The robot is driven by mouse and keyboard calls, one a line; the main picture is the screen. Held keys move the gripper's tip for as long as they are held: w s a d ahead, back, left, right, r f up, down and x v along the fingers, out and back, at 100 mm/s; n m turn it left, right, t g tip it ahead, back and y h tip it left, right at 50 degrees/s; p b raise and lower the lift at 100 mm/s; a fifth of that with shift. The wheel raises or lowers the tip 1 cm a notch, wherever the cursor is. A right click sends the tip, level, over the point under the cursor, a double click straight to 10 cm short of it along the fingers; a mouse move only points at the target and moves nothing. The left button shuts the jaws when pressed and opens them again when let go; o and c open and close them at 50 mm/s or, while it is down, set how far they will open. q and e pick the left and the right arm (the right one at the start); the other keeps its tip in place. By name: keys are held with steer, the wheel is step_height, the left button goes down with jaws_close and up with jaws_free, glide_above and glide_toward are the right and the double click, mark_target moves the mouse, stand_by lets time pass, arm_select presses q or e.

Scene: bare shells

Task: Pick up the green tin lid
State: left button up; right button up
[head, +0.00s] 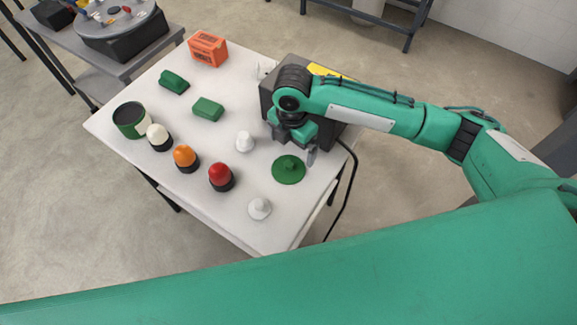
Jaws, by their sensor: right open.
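The green tin lid (287,174) lies flat on the white table, a round green disc with a small raised knob in its middle. My right gripper (302,155) is just above the lid, pointing down, and hides part of its upper edge. It is open with nothing seen between its fingers. Whether a finger touches the lid cannot be told. An open green tin (131,124) with a pale label stands at the table's left side. My left gripper is not in view.
White, orange and red domed pieces on black bases stand left of the lid. White knobs (244,141) (260,208), green blocks (208,109) and an orange box (208,49) are also on the white table (150,85). A dark grey box (270,90) stands behind my right gripper.

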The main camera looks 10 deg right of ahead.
mark_target(288, 163)
step_height(288, 163, down, 3)
steer(key=shift+f, duration=0.15)
steer(key=shift+a+f+p, duration=0.15)
steer(key=shift+f+p, duration=0.1)
steer(key=shift+f, duration=0.65)
steer(key=shift+a+f+p, duration=0.2)
steer(key=shift+f+p, duration=0.1)
steer(key=shift+f, duration=0.6)
steer(key=shift+a+f+p, duration=0.15)
steer(key=shift+f+p, duration=0.1)
steer(key=shift+f, duration=0.65)
steer(key=c, duration=0.8)
